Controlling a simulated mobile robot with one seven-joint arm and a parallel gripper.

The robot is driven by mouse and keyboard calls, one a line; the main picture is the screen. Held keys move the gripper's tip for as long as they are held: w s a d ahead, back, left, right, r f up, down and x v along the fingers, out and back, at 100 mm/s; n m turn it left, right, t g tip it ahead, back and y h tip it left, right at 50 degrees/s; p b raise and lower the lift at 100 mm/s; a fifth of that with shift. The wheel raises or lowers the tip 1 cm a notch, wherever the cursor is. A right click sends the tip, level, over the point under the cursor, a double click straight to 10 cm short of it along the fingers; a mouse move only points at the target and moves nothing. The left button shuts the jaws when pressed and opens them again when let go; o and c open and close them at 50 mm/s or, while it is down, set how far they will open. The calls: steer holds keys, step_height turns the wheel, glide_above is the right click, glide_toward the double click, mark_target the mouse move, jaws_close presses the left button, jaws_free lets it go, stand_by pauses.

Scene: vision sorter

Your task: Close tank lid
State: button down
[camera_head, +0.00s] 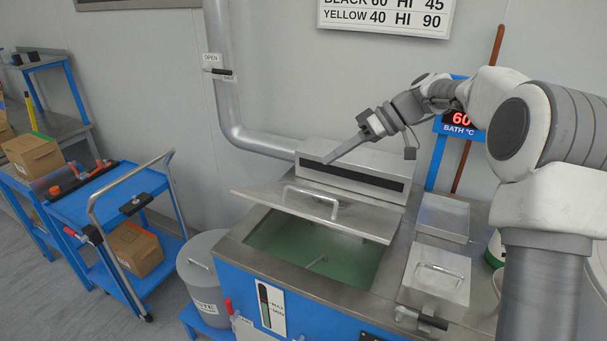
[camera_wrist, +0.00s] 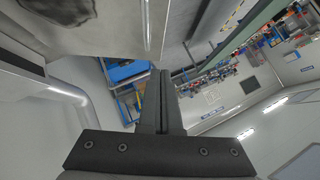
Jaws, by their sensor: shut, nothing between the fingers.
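The tank (camera_head: 241,257) is a steel-topped bath with a blue front, and green liquid shows in its opening. Its lid (camera_head: 358,223) is a flat grey metal sheet with a bar handle (camera_head: 311,196). The lid is tilted up over the back of the opening, leaving the front uncovered. My gripper (camera_head: 327,159) is shut and empty. In the head view it appears above the lid, in front of the slotted metal box; I cannot tell the exact gap. In the wrist view the shut fingers (camera_wrist: 162,76) point away, with no handle between them.
The slotted metal box (camera_head: 364,161) and its pipe (camera_head: 229,100) stand behind the tank. A smaller closed lid with a handle (camera_head: 440,270) lies to the right. A grey bin (camera_head: 203,275) and a blue cart (camera_head: 108,196) stand left. Open air lies over the tank's front.

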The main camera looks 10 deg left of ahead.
glide_above(282, 206)
steer(key=w+d, duration=0.2)
steer(key=d, duration=0.1)
step_height(282, 206, down, 7)
steer(key=shift+w+d+r+p, duration=0.15)
steer(key=shift+r+p, duration=0.05)
steer(key=shift+p, duration=0.1)
steer(key=shift+s+f, duration=0.25)
steer(key=shift+f, duration=0.25)
steer(key=shift+s+f, duration=0.25)
steer(key=shift+f, duration=0.2)
steer(key=shift+s+f, duration=0.25)
steer(key=shift+f, duration=0.35)
steer(key=shift+f, duration=0.1)
